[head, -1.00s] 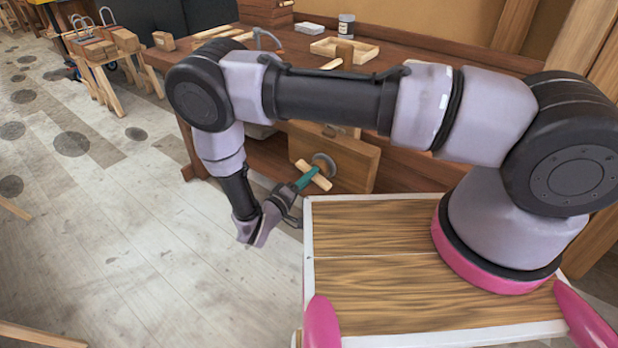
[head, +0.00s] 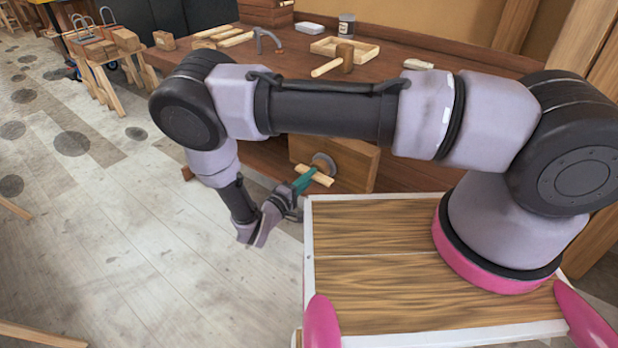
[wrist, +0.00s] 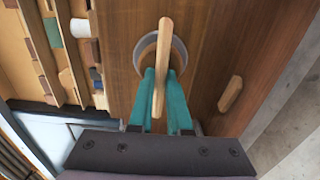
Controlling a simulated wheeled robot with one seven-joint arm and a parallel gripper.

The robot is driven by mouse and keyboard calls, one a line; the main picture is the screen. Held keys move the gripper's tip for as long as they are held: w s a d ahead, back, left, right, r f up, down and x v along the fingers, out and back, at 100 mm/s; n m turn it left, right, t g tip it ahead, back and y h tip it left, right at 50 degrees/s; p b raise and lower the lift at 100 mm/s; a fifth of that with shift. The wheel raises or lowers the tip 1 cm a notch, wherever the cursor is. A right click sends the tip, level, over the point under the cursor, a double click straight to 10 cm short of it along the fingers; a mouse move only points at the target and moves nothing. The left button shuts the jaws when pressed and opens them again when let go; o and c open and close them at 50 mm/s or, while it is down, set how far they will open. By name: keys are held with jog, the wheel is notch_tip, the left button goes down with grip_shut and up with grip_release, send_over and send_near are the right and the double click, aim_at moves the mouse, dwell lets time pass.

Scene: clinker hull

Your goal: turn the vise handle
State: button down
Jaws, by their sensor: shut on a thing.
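The vise handle is a pale wooden bar (head: 315,175) that crosses a round grey metal hub (head: 323,163) on the front of the wooden vise jaw (head: 358,165). In the wrist view the handle (wrist: 163,55) stands nearly upright in the picture, tilted slightly, in front of the hub (wrist: 178,56). My gripper (head: 303,180) is at the handle, its teal fingers on either side of the bar. The fingertips partly hide the hub.
The workbench (head: 280,50) behind the vise bears a mallet (head: 335,62), a wooden tray (head: 362,50), a jar (head: 346,25) and a clamp-like tool (head: 268,40).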

jog(key=c, duration=0.9)
grip_release()
jog(key=shift+w, duration=0.1)
jog(key=shift+o, duration=0.2)
jog(key=v, duration=1)
jog(key=shift+s+a, duration=0.25)
jog(key=shift+s, duration=0.1)
